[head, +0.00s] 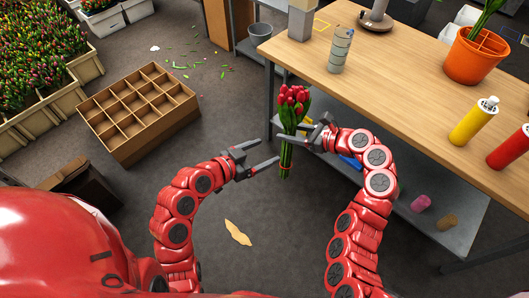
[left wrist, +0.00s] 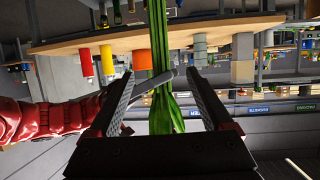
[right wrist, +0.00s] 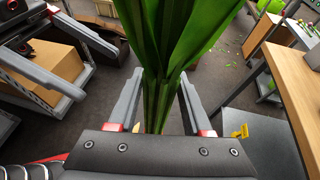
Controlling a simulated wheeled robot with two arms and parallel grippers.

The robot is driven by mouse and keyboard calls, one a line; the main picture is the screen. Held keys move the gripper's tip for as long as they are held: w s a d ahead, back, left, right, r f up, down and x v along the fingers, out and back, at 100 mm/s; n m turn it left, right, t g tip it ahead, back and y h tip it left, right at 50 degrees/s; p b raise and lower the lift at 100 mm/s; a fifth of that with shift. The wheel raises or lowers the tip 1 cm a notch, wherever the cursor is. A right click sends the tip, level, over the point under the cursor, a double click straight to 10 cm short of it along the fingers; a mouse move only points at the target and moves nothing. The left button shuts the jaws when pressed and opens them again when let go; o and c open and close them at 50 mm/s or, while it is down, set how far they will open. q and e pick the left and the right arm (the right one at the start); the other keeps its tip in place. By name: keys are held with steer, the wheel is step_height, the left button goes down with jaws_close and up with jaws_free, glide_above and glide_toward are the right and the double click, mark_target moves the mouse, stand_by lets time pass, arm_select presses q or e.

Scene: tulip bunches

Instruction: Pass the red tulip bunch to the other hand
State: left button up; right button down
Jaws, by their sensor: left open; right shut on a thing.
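The red tulip bunch (head: 293,96) hangs upright off the near edge of the wooden table, red blooms up and green stems down, with a red band low on the stems. My right gripper (head: 293,132) is shut on the stems below the blooms. In the right wrist view the green stems (right wrist: 165,55) run between its fingers. My left gripper (head: 268,152) is open and empty, lower and to the left, its fingers pointing at the stems. In the left wrist view the stems (left wrist: 165,115) show between its spread fingers, with a finger of my right gripper across them.
The wooden table (head: 400,70) holds a grey striped can (head: 340,50), an orange pot (head: 474,60), a yellow bottle (head: 472,122) and a red bottle (head: 510,148). A divided cardboard box (head: 135,112) sits on the floor at left. A grey bucket (head: 260,33) stands behind.

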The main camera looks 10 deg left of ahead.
mark_target(286, 145)
arm_select(q)
steer(key=x, duration=1.2)
steer(key=shift+s+d+f, duration=0.1)
steer(key=shift+s+d, duration=0.2)
steer(key=shift+d, duration=0.15)
jaws_close()
steer(key=shift+s, duration=0.1)
arm_select(e)
steer(key=c, duration=0.7)
jaws_free()
steer(key=o, duration=0.5)
steer(key=shift+c, duration=0.2)
